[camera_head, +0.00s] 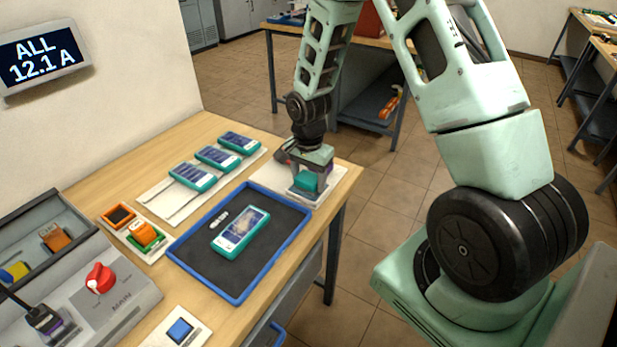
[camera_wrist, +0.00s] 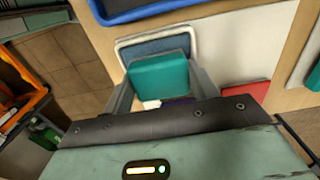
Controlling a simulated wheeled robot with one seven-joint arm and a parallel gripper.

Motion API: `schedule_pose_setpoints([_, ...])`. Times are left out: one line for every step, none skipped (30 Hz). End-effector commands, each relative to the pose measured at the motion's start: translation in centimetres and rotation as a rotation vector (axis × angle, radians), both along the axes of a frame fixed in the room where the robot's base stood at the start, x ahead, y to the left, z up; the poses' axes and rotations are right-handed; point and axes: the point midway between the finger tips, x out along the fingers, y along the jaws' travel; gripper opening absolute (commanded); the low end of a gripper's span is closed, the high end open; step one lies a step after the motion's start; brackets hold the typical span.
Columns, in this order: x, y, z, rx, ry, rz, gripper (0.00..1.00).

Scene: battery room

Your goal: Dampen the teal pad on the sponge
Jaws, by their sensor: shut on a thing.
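My gripper (camera_head: 311,176) is shut on a teal pad (camera_head: 306,183) at the right end of the table. In the wrist view the teal pad (camera_wrist: 160,77) sits between the two fingers (camera_wrist: 160,93). Beyond it in that view is a shallow white-rimmed dish with a blue-grey surface (camera_wrist: 158,46), which looks like the sponge. The pad covers part of this surface; I cannot tell whether the two touch.
A blue-rimmed tray (camera_head: 179,262) holds a teal phone-like device (camera_head: 241,232). Several similar devices (camera_head: 193,177) lie on a white mat behind it. Orange-and-green blocks (camera_head: 146,236) and a grey switch box (camera_head: 130,295) stand left. A red item (camera_wrist: 247,90) lies near the gripper.

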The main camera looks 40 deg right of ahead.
Motion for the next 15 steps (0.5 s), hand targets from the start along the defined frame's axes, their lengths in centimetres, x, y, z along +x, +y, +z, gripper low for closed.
schedule_pose_setpoints([-0.1, 0.0, -0.2, 0.000, 0.002, 0.001, 0.40])
schedule_pose_setpoints([-0.1, 0.0, -0.2, 0.000, 0.002, 0.001, 0.40])
schedule_pose_setpoints([-0.1, 0.0, -0.2, 0.000, 0.002, 0.001, 0.40])
schedule_pose_setpoints([-0.1, 0.0, -0.2, 0.000, 0.002, 0.001, 0.40])
schedule_pose_setpoints([-0.1, 0.0, -0.2, 0.000, 0.002, 0.001, 0.40])
schedule_pose_setpoints([-0.1, 0.0, -0.2, 0.000, 0.002, 0.001, 0.40])
schedule_pose_setpoints([-0.1, 0.0, -0.1, 0.001, 0.003, 0.001, 0.40])
schedule_pose_setpoints([-0.1, 0.0, 0.0, 0.000, 0.002, 0.001, 0.40])
schedule_pose_setpoints([-0.1, 0.0, 0.2, 0.000, 0.002, 0.001, 0.40])
schedule_pose_setpoints([-0.1, 0.0, 0.3, 0.000, 0.002, 0.001, 0.40])
schedule_pose_setpoints([-0.1, 0.0, 0.5, 0.000, 0.002, 0.001, 0.40])
schedule_pose_setpoints([-0.1, 0.0, 0.9, 0.000, 0.002, 0.002, 0.40])
schedule_pose_setpoints([-0.1, 0.0, 1.1, 0.000, 0.002, 0.002, 0.40])
schedule_pose_setpoints([-0.1, 0.0, 1.4, 0.000, 0.002, 0.002, 0.40])
schedule_pose_setpoints([-0.1, 0.0, 1.7, 0.000, 0.002, 0.002, 0.40])
